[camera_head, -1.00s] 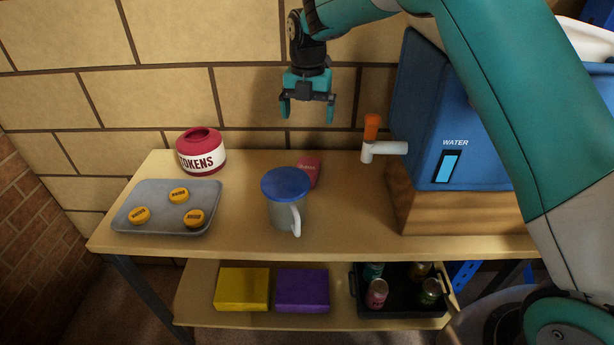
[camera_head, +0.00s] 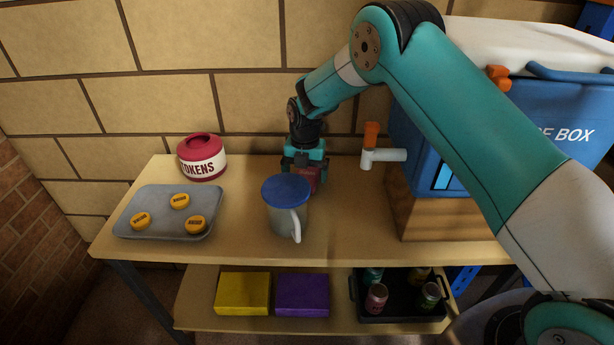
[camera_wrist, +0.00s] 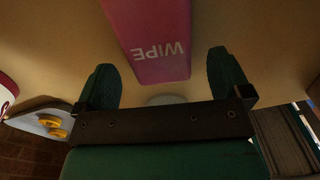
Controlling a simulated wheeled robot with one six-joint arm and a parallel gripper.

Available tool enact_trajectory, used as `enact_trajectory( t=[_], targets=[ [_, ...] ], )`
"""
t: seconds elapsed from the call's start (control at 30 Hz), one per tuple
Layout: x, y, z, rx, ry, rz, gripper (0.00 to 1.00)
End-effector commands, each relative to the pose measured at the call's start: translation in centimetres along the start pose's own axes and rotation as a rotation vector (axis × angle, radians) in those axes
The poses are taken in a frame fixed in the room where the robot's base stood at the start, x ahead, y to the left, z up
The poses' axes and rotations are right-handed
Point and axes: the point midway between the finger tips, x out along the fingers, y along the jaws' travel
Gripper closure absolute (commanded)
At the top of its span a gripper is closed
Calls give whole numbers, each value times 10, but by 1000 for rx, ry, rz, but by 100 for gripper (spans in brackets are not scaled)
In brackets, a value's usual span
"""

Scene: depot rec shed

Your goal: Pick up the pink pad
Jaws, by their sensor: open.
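The pink pad (camera_head: 311,181) lies on the table top behind the blue-lidded mug, partly hidden by the mug and my gripper. In the wrist view the pad (camera_wrist: 152,30) shows large, with the word WIPE on it. My gripper (camera_head: 305,170) is low over the table at the pad. In the wrist view its two green fingers (camera_wrist: 166,78) are apart, one on each side of the pad's near end, with gaps between. I cannot tell whether the fingertips are level with the pad or above it.
The grey mug (camera_head: 283,218) stands close in front of the pad. A red tokens jar (camera_head: 202,170) and a grey tray (camera_head: 150,228) with 3 yellow discs are at left. Lower shelf holds boxes and cans.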

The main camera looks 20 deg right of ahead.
Motion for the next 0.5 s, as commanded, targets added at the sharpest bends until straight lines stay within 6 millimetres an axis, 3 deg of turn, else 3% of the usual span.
enact_trajectory(
  t=[0.13,0.37,0.5],
  targets=[
    [13,0,0,1,-1,1,4],
    [14,0,0,1,-2,1,4],
    [14,0,0,1,-2,1,36]
  ],
)
